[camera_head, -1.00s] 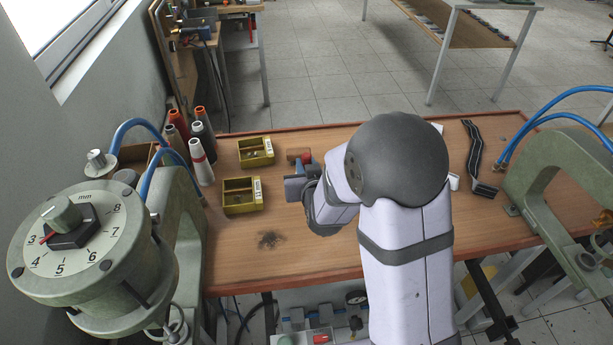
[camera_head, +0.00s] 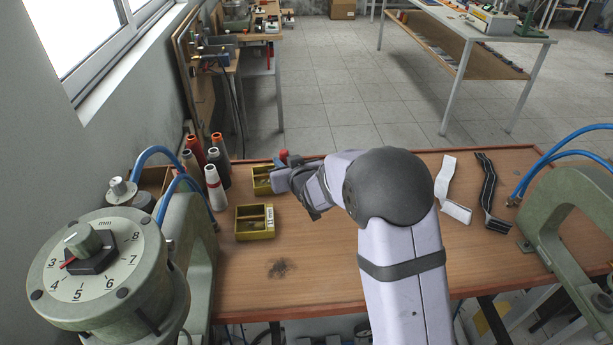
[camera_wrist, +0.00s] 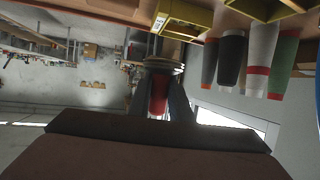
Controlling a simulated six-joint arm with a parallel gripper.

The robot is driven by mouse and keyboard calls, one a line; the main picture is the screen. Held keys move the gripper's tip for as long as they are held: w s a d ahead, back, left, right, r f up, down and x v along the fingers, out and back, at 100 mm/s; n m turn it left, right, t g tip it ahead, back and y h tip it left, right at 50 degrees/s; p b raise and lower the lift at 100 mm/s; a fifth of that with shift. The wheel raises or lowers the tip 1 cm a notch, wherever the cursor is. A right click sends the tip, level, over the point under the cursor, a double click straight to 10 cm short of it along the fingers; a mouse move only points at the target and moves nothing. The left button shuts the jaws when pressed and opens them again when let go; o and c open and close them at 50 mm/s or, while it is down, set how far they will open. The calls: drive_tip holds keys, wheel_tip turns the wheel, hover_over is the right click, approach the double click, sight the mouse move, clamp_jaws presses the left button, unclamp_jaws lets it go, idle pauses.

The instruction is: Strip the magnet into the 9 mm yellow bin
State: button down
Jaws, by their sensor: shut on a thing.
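My gripper (camera_head: 281,178) is at the far yellow bin (camera_head: 260,187), covering that bin's right part in the head view. It is shut on a red-bodied tool, which I take to be the magnet (camera_wrist: 158,104); the round, pale end shows beyond my fingers (camera_wrist: 160,112) in the wrist view. In the head view only a bit of red (camera_head: 284,155) shows above my gripper. The near yellow bin (camera_head: 254,237) has two compartments with small dark bits.
Thread cones (camera_head: 215,188) stand left of the bins. A dark patch of small bits (camera_head: 281,268) lies on the table (camera_head: 330,270). White (camera_head: 446,185) and black (camera_head: 489,190) strips lie at right. Green presses (camera_head: 570,220) stand at both sides. The front middle is clear.

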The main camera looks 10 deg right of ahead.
sight(265, 175)
drive_tip(key=w+a+f+n+g+y+p, duration=0.1)
drive_tip(key=w+a+n+y, duration=0.2)
drive_tip(key=w+a, duration=0.3)
drive_tip(key=shift+w+f+p, duration=0.3)
drive_tip(key=shift+w, duration=1.8)
drive_tip(key=shift+a, duration=0.15)
drive_tip(key=shift+f+b, duration=1.7)
drive_tip(key=shift+f, duration=0.9)
drive_tip(key=shift+f, duration=0.45)
drive_tip(key=shift+s+f+b, duration=0.1)
drive_tip(key=shift+s+b, duration=0.2)
drive_tip(key=shift+b, duration=0.1)
drive_tip(key=shift+s+b, duration=0.45)
drive_tip(key=shift+s, duration=0.25)
drive_tip(key=shift+s+f, duration=0.1)
drive_tip(key=shift+s, duration=0.15)
